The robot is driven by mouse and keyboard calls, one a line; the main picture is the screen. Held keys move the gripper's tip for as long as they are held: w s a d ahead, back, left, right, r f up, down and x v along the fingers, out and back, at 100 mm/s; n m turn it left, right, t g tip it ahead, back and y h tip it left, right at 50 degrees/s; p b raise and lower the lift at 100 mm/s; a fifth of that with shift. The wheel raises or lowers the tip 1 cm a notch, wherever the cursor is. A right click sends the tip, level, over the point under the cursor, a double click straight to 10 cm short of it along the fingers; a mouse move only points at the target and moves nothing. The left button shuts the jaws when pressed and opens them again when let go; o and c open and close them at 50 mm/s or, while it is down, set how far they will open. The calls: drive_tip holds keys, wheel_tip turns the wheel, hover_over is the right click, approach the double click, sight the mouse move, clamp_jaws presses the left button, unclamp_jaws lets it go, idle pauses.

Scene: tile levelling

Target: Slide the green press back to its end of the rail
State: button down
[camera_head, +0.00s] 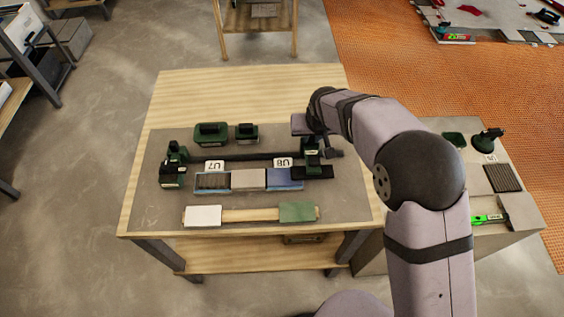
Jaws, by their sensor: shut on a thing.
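The green press (311,158) stands at the right end of the dark rail (245,158), beside the U8 label (282,162). My gripper (318,146) is over it, shut on the press; the jaws are small and partly hidden by my wrist. A row of tiles lies in front of the rail: a dark ribbed tile (212,182), a grey tile (248,179) and a blue tile (284,178). Another dark green block (172,172) stands at the left end of the rail, near the U7 label (214,166).
A wooden strip (250,215) with a white tile (203,215) and a green tile (298,211) lies in front. A side bench (515,215) with tools is at right. The mat's left front is clear.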

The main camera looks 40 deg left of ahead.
drive_tip(key=shift+w+d, duration=1.7)
drive_tip(key=shift+w, duration=0.05)
drive_tip(key=c, duration=1.7)
unclamp_jaws()
drive_tip(key=shift+p, duration=0.3)
wheel_tip(320, 180, up, 7)
drive_tip(key=p, duration=0.4)
drive_tip(key=shift+p, duration=0.35)
